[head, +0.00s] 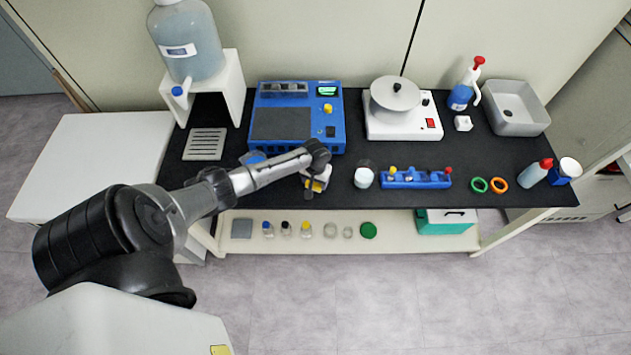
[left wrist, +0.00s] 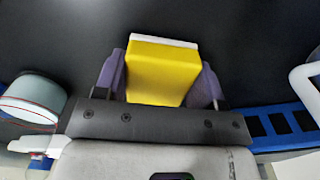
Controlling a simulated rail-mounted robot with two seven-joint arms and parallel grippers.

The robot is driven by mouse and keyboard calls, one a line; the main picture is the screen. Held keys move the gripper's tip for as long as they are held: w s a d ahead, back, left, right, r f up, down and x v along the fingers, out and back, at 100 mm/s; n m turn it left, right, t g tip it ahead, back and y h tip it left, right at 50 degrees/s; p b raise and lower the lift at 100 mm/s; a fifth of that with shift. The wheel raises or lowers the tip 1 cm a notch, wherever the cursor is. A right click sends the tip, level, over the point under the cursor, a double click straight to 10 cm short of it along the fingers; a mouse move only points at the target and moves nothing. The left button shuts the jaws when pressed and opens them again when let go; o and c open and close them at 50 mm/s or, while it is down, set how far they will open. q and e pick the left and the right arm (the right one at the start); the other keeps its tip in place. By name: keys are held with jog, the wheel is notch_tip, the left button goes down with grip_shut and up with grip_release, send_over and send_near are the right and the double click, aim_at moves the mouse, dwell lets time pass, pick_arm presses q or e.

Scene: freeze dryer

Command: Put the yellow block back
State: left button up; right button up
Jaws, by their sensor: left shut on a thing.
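The yellow block (left wrist: 162,72) is between the two purple fingers of my left gripper (left wrist: 163,82) in the left wrist view. The fingers press on its two sides, and a white strip shows along its far edge. In the head view my left gripper (head: 317,179) is near the front edge of the black bench, in front of the blue instrument. The yellow block (head: 318,186) shows only partly there, under the gripper. Whether it touches the bench is unclear. My right gripper is in neither view.
The blue instrument (head: 297,118) stands behind the gripper. A white-lidded jar (head: 363,177) and a blue rack (head: 416,179) with coloured knobs stand to its right. A white device (head: 402,115) is farther back. Small items fill the lower shelf.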

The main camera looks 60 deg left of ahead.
pick_arm(q)
jog(key=shift+f, duration=0.2)
jog(key=o, duration=0.9)
notch_tip(320, 180, up, 12)
jog(key=p, duration=0.2)
jog(key=s+d+f+m+t, duration=0.1)
jog(key=s+d+m, duration=0.3)
jog(key=d, duration=0.6)
jog(key=s+d+f+m, duration=0.1)
jog(key=s+d+m, duration=0.2)
jog(key=s+d, duration=0.5)
jog(key=s+d+r+m+t, duration=0.2)
jog(key=s+d+r, duration=0.6)
jog(key=d, duration=0.1)
jog(key=shift+r+m+t, duration=0.2)
jog(key=shift+m+t, duration=0.1)
jog(key=shift+m, duration=0.1)
jog(key=shift+d, duration=0.1)
